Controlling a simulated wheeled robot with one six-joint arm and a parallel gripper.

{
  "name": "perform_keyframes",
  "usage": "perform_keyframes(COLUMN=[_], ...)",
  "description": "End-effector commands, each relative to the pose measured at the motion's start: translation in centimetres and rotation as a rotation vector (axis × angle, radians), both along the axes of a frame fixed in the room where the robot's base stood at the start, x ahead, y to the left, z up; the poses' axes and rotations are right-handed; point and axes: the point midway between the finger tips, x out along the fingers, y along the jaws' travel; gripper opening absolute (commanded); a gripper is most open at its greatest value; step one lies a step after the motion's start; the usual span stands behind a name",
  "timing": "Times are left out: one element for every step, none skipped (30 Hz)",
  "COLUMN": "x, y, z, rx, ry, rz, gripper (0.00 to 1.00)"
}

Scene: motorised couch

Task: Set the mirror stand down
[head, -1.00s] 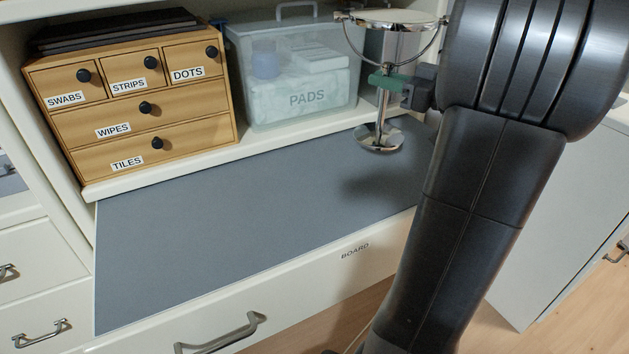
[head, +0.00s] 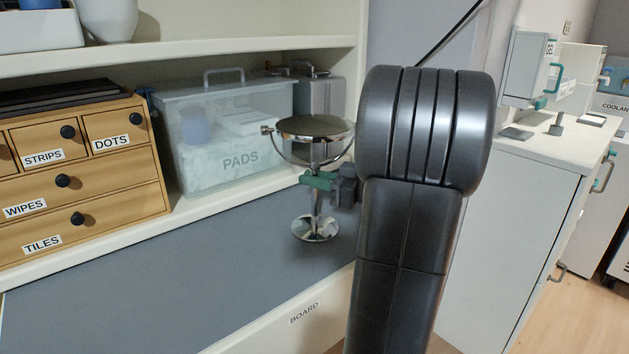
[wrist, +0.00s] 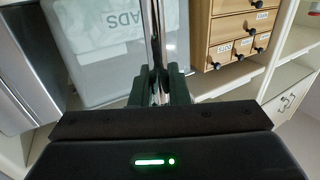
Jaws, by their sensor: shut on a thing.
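The mirror stand (head: 317,224) is a shiny chrome piece with a round mirror in a curved yoke, a thin stem and a round foot. It is upright over the right part of the grey board (head: 215,270). My gripper (head: 318,181) has its green-tipped fingers shut around the stem, between yoke and foot. Whether the foot touches the board or hangs just above it I cannot tell. In the wrist view the fingers (wrist: 160,92) close on the chrome stem (wrist: 154,40); the foot is not visible there.
A clear bin marked PADS (head: 225,140) and a wooden drawer box (head: 75,185) stand on the ledge behind the board. A grey case (head: 322,98) is behind the stand. The board's left and middle are bare. A white cabinet (head: 520,190) stands to the right.

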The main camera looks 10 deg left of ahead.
Motion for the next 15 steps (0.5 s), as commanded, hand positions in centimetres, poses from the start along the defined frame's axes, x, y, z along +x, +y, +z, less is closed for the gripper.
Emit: perform_keyframes(x=[0.01, 0.01, 0.01, 0.01, 0.01, 0.01, 0.00, 0.00, 0.01, 0.01, 0.01, 0.01, 0.01, 0.01, 0.01], y=[-0.01, -0.01, -0.01, -0.01, 0.00, 0.00, 0.00, 0.00, 0.00, 0.00, 0.00, 0.00, 0.00, 0.00, 0.00], z=[0.08, 0.01, -0.12, -0.22, -0.30, -0.28, -0.28, -0.28, -0.28, -0.27, -0.27, -0.27, -0.27, -0.26, -0.25], rx=[0.002, 0.002, 0.001, 0.001, 0.000, 0.000, 0.000, 0.000, 0.000, 0.000, 0.000, 0.000, 0.000, 0.000, 0.000], ry=[-0.001, -0.001, -0.001, -0.001, 0.000, 0.000, 0.000, 0.000, 0.000, 0.000, 0.000, 0.000, 0.000, 0.000, 0.000], rz=[0.000, 0.000, 0.000, 0.000, 0.000, 0.000, 0.000, 0.000, 0.000, 0.000, 0.000, 0.000, 0.000, 0.000, 0.000], gripper=[0.00, 0.00, 0.00, 0.00, 0.19, 0.27, 0.33, 0.37, 0.37, 0.37, 0.37, 0.37, 0.37, 0.37, 0.37])
